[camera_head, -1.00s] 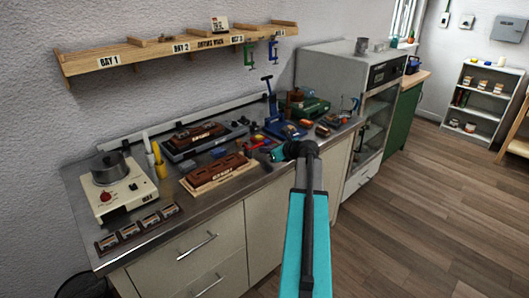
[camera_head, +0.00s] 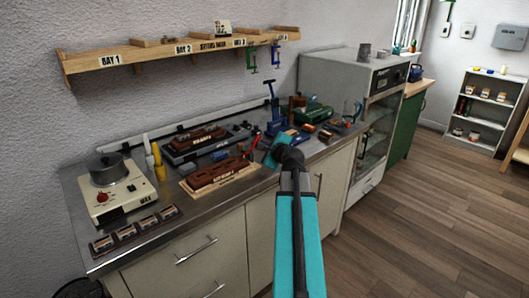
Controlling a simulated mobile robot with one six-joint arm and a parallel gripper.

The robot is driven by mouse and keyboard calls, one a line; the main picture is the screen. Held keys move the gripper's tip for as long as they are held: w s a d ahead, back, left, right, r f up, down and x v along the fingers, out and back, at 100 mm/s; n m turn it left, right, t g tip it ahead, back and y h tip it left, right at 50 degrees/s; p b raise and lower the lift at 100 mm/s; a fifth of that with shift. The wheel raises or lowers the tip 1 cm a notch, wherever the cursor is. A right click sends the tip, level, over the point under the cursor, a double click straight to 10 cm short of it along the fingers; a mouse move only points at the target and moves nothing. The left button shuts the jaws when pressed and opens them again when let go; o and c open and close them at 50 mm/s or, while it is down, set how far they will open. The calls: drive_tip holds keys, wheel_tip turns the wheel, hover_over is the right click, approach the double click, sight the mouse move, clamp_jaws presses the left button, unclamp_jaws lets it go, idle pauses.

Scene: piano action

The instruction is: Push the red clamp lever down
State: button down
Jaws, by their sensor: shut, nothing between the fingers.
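The red clamp lever (camera_head: 255,140) shows as a small red, slanted piece on the metal worktop, just left of my gripper. It stands at the right end of a brown block on a pale wooden board (camera_head: 245,172). My gripper (camera_head: 269,160) is a teal end on a dark wrist, over the front part of the worktop and close to the lever. Its fingers are small here and look shut and empty. I cannot tell whether they touch the lever. My wrist and gripper hide part of the worktop behind them.
A hotplate with a pot (camera_head: 108,170) stands at the left. A second dark fixture (camera_head: 200,140) lies behind the board. A blue press (camera_head: 272,115) and a green case (camera_head: 313,115) stand beyond my gripper. A wall shelf (camera_head: 120,58) hangs above.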

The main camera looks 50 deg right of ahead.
drive_tip(key=shift+a+r+n, duration=0.4)
drive_tip(key=shift+a+n, duration=0.2)
drive_tip(key=shift+a+r+b, duration=0.1)
drive_tip(key=shift+b, duration=0.2)
drive_tip(key=shift+a, duration=0.1)
